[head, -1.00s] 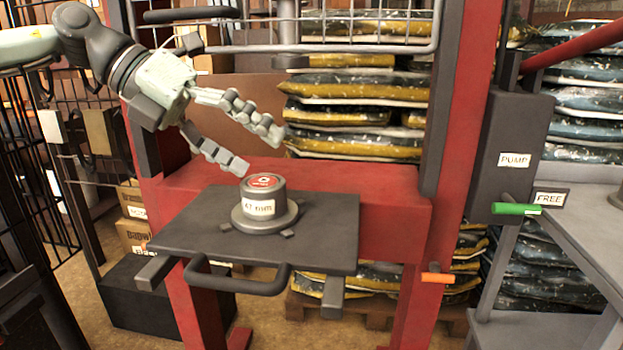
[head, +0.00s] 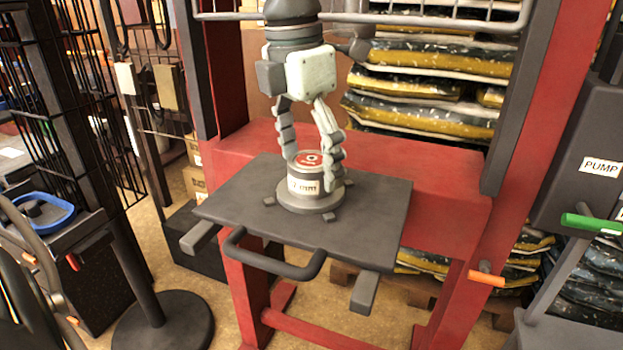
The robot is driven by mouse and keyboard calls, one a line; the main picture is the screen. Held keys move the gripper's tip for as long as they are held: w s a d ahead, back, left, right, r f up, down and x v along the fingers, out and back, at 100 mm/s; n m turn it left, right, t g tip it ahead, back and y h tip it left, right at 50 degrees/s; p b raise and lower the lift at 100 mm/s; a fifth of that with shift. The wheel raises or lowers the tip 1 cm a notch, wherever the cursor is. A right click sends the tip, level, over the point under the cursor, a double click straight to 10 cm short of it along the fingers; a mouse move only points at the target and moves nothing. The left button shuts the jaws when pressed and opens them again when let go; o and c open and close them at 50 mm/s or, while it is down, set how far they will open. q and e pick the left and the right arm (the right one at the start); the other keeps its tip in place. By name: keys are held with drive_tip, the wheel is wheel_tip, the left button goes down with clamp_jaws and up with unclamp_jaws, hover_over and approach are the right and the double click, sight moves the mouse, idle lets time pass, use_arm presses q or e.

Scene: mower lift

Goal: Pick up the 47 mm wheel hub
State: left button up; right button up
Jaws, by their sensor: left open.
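The 47 mm wheel hub (head: 302,186) is a grey flanged cylinder with a red cap and a white label, partly covered to "7 mm". It stands upright on the dark lift plate (head: 372,230), among small dark blocks. My left gripper (head: 313,172) points down over the hub. Its fingers are open, one on each side of the hub's upper body. The right finger covers part of the label's edge. I cannot tell whether the fingers touch the hub. My right gripper is not in view.
The plate sits in a red press frame (head: 455,205) with a dark handle bar (head: 275,265) in front. A green lever (head: 592,223) and an orange lever (head: 486,279) are at the right. A blue tray (head: 42,212) stands at the left. Stacked bags fill the back.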

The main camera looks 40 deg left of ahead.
use_arm(q)
drive_tip(key=shift+w+f, duration=0.1)
drive_tip(key=shift+f, duration=0.75)
drive_tip(key=shift+c, duration=0.5)
drive_tip(key=c, duration=1.7)
drive_tip(key=shift+w+r, duration=0.1)
clamp_jaws()
drive_tip(key=shift+r, duration=0.1)
